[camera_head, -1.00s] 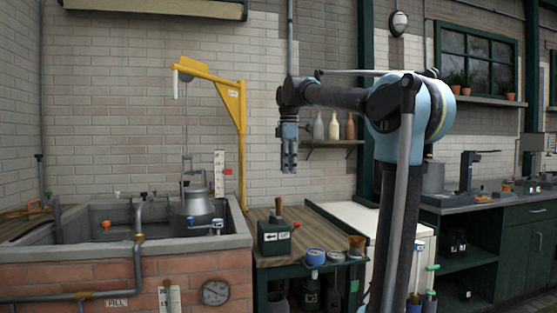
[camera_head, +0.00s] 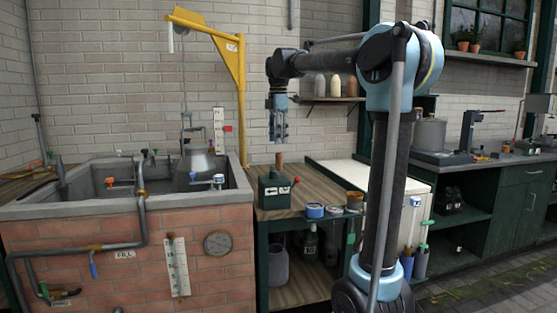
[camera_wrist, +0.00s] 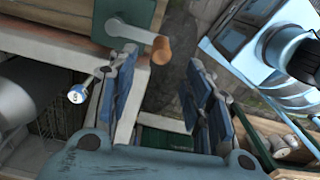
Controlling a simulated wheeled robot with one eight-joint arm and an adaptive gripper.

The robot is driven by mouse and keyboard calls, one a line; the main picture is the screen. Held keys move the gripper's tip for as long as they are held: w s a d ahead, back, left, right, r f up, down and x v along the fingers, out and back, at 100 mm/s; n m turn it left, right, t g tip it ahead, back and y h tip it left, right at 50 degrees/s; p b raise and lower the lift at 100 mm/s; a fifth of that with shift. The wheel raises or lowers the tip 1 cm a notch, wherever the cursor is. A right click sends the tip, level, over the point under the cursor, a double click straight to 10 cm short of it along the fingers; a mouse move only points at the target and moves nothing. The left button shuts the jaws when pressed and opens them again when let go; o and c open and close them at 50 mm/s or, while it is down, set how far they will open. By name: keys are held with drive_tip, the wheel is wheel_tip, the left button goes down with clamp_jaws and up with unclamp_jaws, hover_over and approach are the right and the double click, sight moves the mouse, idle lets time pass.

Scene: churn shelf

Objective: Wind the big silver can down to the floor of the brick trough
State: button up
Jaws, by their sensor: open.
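The big silver can (camera_head: 198,162) hangs upright from the yellow crane (camera_head: 240,85) over the brick trough (camera_head: 130,235). Its lower part is hidden behind the trough's front rim, so I cannot see its gap to the floor. A green winch box (camera_head: 272,193) with a white arrow label stands on the bench right of the trough. Its crank has a wooden handle (camera_head: 279,160), which also shows in the wrist view (camera_wrist: 161,50). My gripper (camera_head: 278,138) is open, pointing down, just above the handle in the head view. Its fingers look empty and apart from the handle.
A pipe (camera_head: 142,215) and a marked gauge strip (camera_head: 177,265) are on the trough's front. A blue-handled tap (camera_head: 219,179) stands at the trough's right rim. Bottles stand on a wall shelf (camera_head: 332,99) behind my arm.

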sight(278, 153)
wheel_tip(278, 153, down, 9)
drive_tip(key=shift+r, duration=0.2)
drive_tip(key=shift+c, duration=0.2)
